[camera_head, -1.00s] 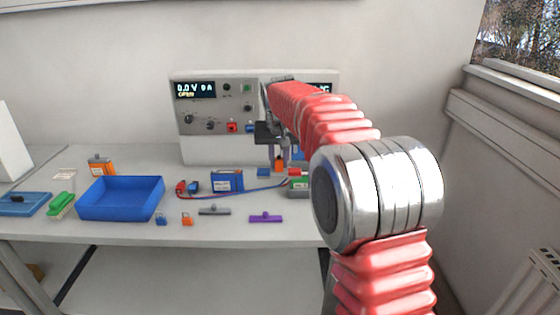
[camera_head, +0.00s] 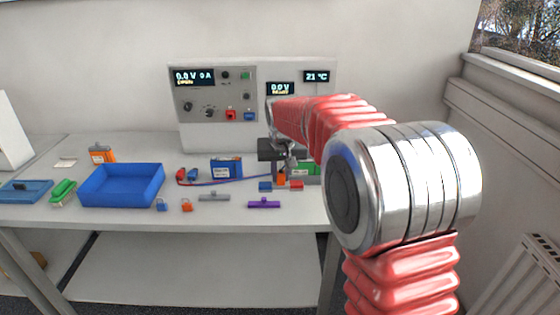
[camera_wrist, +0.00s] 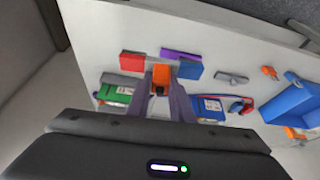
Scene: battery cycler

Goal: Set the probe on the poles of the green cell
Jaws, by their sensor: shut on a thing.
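My gripper (camera_wrist: 168,98) is shut on an orange piece, apparently the probe (camera_wrist: 160,73). In the head view my gripper (camera_head: 281,166) is low over the right part of the bench, with the orange probe (camera_head: 281,180) below it. The green cell (camera_head: 308,168) is just right of the gripper, partly hidden by my arm. In the wrist view the green cell (camera_wrist: 113,96) lies left of the fingers, apart from the probe. Its poles cannot be made out. A blue cell (camera_head: 227,168) stands further left; it also shows in the wrist view (camera_wrist: 208,106).
Near the probe are a blue block (camera_head: 265,186) and a red block (camera_head: 297,185). A purple bar (camera_head: 264,204) and grey bar (camera_head: 214,197) lie in front. Red and blue leads (camera_head: 190,174) lie near the blue tray (camera_head: 122,200). The cycler (camera_head: 210,123) stands behind.

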